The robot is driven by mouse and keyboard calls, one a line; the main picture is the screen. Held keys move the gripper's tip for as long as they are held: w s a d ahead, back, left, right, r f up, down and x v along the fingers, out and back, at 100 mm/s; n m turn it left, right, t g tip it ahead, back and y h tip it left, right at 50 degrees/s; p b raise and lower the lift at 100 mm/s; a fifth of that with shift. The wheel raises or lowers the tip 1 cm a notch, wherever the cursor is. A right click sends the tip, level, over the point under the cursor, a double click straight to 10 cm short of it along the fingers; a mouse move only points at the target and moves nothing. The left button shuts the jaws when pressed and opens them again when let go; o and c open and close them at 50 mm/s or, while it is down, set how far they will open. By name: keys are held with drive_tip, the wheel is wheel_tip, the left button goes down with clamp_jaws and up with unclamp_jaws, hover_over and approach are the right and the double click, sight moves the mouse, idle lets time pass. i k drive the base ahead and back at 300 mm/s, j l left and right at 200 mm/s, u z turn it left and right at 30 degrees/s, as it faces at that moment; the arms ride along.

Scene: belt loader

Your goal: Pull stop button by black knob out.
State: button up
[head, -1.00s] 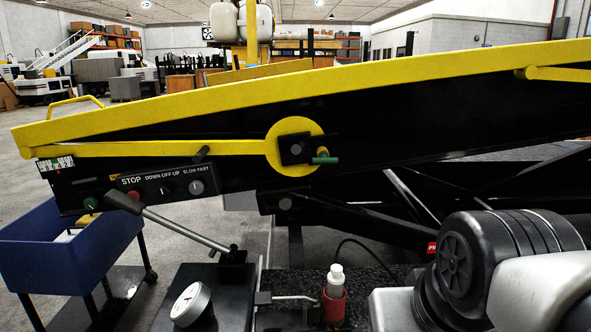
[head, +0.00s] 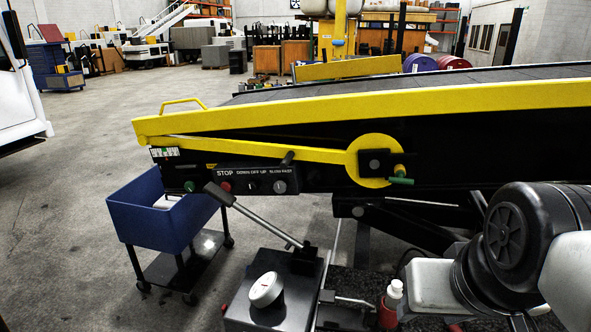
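The red stop button (head: 225,186) sits under the STOP label on the black control panel (head: 265,175) of the belt loader. Two rotary knobs are to its right: the down/off/up knob (head: 252,187) and the slow/fast knob (head: 280,186). A stubby black knob (head: 287,157) sticks out above the panel's right end. The black grip (head: 217,195) of a slanted metal lever is just below the stop button and overlaps its lower edge in the picture. My gripper is out of view; only my arm shows at the lower right.
A green button (head: 190,186) is left of the panel. A blue cart (head: 150,228) stands below the loader's end. The lever's base (head: 304,258), a round gauge (head: 266,289) and a red bottle (head: 390,303) are in front. Floor at the left is open.

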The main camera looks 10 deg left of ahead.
sight(227, 187)
drive_tip(key=u, duration=1)
drive_tip(key=z, duration=0.3)
drive_tip(key=i+j+z, duration=0.25)
drive_tip(key=j+z, duration=0.5)
drive_tip(key=j, duration=0.2)
drive_tip(key=i+j, duration=0.1)
drive_tip(key=j, duration=0.55)
drive_tip(key=i+j+z, duration=0.1)
drive_tip(key=j, duration=0.6)
drive_tip(key=j+z, duration=0.1)
drive_tip(key=j, duration=0.55)
drive_tip(key=i, duration=0.05)
